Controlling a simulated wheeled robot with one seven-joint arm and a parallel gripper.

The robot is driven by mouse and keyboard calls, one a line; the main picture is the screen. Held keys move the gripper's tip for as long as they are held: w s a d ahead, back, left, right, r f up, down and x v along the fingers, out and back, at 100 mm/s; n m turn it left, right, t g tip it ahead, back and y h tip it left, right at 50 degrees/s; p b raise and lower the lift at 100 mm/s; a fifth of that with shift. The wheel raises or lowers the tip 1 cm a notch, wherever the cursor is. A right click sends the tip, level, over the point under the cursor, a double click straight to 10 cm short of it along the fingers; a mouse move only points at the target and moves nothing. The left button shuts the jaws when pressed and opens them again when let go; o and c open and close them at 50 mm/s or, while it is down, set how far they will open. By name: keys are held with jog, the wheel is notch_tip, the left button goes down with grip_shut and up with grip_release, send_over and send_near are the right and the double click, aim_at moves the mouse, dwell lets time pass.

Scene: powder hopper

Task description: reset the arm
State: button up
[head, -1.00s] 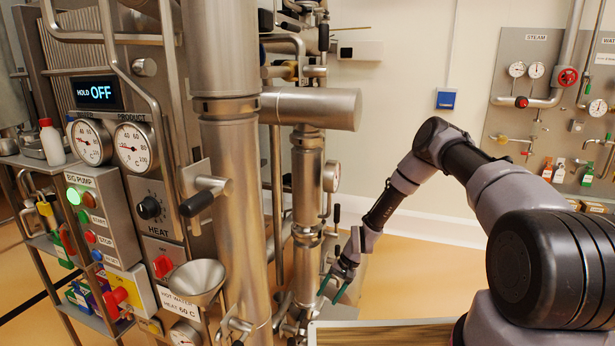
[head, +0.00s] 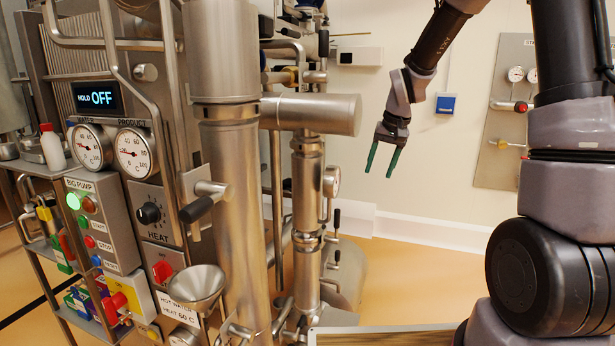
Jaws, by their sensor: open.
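My gripper (head: 381,161) hangs in the upper middle of the head view with its two green fingers pointing down. The fingers are apart and nothing is between them. My arm is raised and folded, coming down from the top edge to the gripper. The gripper is right of the steel pipework, with the pale wall behind it, and appears clear of everything.
A steel machine with thick vertical pipes (head: 232,190) and a horizontal pipe end (head: 335,114) fills the left and middle. A control box (head: 103,222), dials and a steel funnel (head: 196,286) are at left. A steam panel (head: 506,120) hangs at right. Open floor (head: 420,275) lies below the gripper.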

jog(key=s+d+r+m+t, duration=0.1)
jog(key=s+d+r+t, duration=0.1)
jog(key=s+r, duration=0.7)
jog(key=s+d+r+m+t, duration=0.1)
jog(key=s+d+r+t, duration=0.1)
jog(key=s+r, duration=0.7)
jog(key=s+d, duration=0.1)
jog(key=s, duration=0.6)
jog(key=shift+s+t, duration=0.15)
jog(key=shift+t, duration=0.15)
